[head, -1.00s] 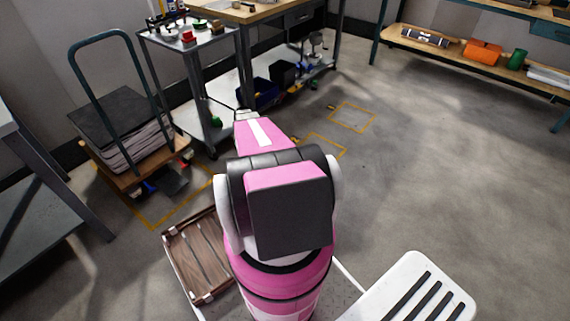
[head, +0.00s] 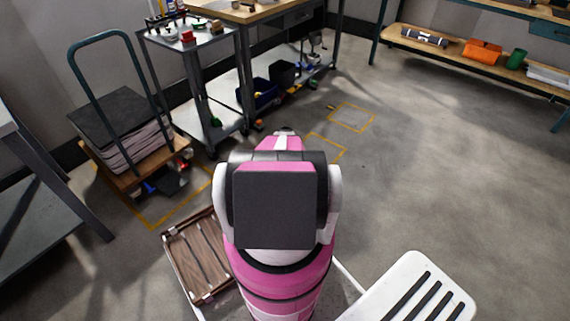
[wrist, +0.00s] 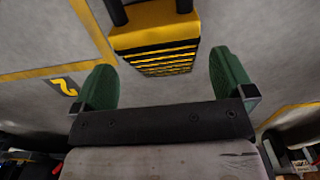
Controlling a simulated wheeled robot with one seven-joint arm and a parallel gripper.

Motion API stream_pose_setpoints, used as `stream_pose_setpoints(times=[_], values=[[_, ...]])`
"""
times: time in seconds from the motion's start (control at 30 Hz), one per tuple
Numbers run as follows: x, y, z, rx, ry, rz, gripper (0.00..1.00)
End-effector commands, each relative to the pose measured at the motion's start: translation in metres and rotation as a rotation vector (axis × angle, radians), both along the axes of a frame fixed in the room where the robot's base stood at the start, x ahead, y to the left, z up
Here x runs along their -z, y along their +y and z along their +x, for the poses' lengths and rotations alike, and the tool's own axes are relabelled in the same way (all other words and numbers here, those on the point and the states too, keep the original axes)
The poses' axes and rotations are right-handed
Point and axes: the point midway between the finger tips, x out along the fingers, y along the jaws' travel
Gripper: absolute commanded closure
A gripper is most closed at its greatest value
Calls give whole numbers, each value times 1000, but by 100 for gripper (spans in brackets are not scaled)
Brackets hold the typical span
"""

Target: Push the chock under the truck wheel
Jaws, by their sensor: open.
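In the wrist view the chock (wrist: 155,38) is a yellow block with black stripes, at the top middle over the grey floor. Two dark posts or bars at its upper edge are cut off by the picture. My gripper (wrist: 162,65) is open, its two green fingers spread wide on either side of the striped end. The chock looks beyond the fingertips, not gripped; contact cannot be told. In the head view a platform truck (head: 122,128) with a blue-grey handle and a grey stack stands at the left; its wheels are not clear. My arm hides the gripper and chock there.
A grey wheeled cart (head: 195,45) and a workbench (head: 262,12) stand at the back. A slatted wooden crate (head: 200,255) lies beside my base. Yellow floor markings (head: 352,117) lie ahead. The floor at right (head: 440,170) is clear.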

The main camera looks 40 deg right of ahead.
Motion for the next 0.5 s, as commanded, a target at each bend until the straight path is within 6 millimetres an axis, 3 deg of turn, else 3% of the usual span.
stream_pose_setpoints(times=[0.27, 0.5], values=[[22, 0, 2, 0, 1, 1, 0], [55, -1, 6, 1, 1, 1, 0]])
